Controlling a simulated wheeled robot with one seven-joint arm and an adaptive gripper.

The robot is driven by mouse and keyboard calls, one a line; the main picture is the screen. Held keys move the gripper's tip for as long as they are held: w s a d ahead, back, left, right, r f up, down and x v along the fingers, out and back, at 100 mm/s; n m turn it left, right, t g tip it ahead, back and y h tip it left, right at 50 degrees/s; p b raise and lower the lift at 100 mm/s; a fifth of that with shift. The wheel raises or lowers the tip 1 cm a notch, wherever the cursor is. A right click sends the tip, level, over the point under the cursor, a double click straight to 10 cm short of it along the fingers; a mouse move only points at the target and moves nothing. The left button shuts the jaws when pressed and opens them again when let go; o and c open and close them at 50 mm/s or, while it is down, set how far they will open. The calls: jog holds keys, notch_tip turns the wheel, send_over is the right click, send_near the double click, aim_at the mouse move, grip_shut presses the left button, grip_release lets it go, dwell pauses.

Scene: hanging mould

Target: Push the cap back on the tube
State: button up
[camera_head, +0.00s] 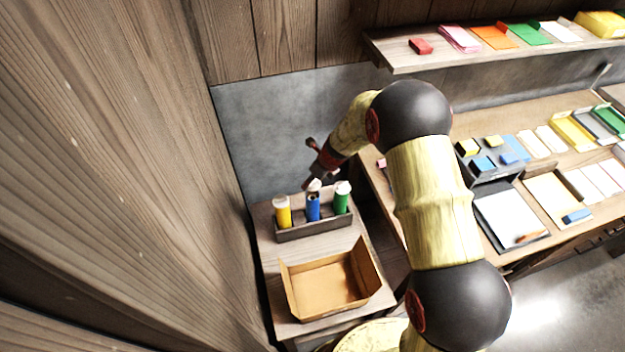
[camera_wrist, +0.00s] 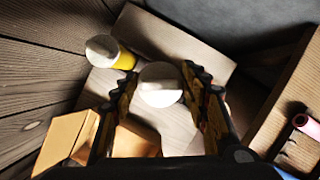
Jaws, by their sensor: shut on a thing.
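A blue tube (camera_head: 313,209) stands in the middle of a wooden rack (camera_head: 300,233), between a yellow tube (camera_head: 283,214) and a green tube (camera_head: 341,203), both with pale caps on. A white cap (camera_head: 315,186) is at the top of the blue tube; I cannot tell whether it is seated or just above. My gripper (camera_head: 309,181) reaches down over it from above. In the wrist view the cap (camera_wrist: 161,84) is between my fingers, which are shut on it. It hides the blue tube there. The yellow tube's cap (camera_wrist: 102,48) is to the upper left.
An open cardboard box (camera_head: 325,287) lies in front of the rack on the small table (camera_head: 377,300). A wooden wall (camera_head: 130,130) is close on the left. A workbench with papers and trays (camera_head: 510,220) is at the right, with a shelf (camera_head: 395,50) above.

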jog(key=shift+f+b, duration=1.7)
jog(key=shift+f, duration=0.6)
jog(key=shift+p, duration=0.5)
jog(key=shift+f+p, duration=0.2)
jog(key=shift+p, duration=0.1)
dwell(1.1)
jog(key=o, duration=0.8)
jog(key=shift+o, duration=1)
jog(key=o, duration=0.3)
jog(key=shift+o, duration=0.2)
jog(key=shift+r, duration=0.1)
